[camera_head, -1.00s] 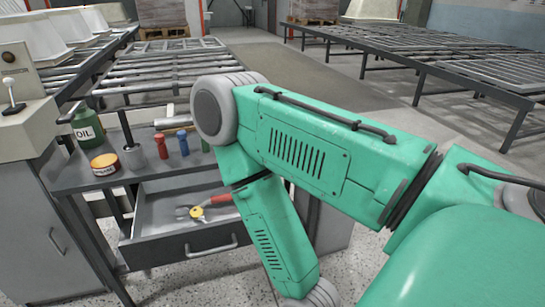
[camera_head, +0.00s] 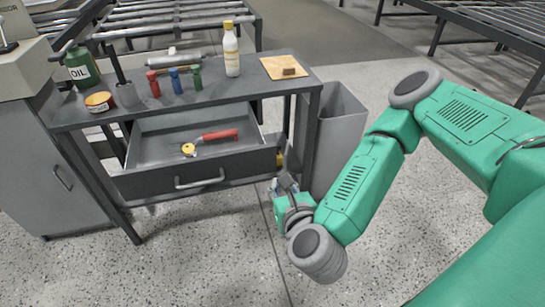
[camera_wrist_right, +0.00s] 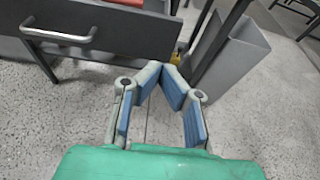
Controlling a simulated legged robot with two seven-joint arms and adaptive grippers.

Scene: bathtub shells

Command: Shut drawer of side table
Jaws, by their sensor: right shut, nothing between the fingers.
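The dark grey side table (camera_head: 120,121) stands at the left in the head view. Its drawer (camera_head: 245,167) is pulled open, with a light metal handle (camera_head: 200,181) on its front. A tool with a red handle and yellow end (camera_head: 210,138) lies inside. My right gripper (camera_head: 281,182) is shut and empty, just off the drawer's front right corner and apart from the handle. In the right wrist view, the gripper's blue-padded fingers (camera_wrist_right: 164,70) meet at the tips, below the drawer front (camera_wrist_right: 125,30) and right of the handle (camera_wrist_right: 58,36). My left gripper is out of view.
A grey bin (camera_head: 340,130) stands right of the table. The tabletop holds a green oil can (camera_head: 82,68), a round tin (camera_head: 100,102), several small coloured items, a white bottle (camera_head: 231,50) and a board (camera_head: 275,68). The speckled floor in front is clear.

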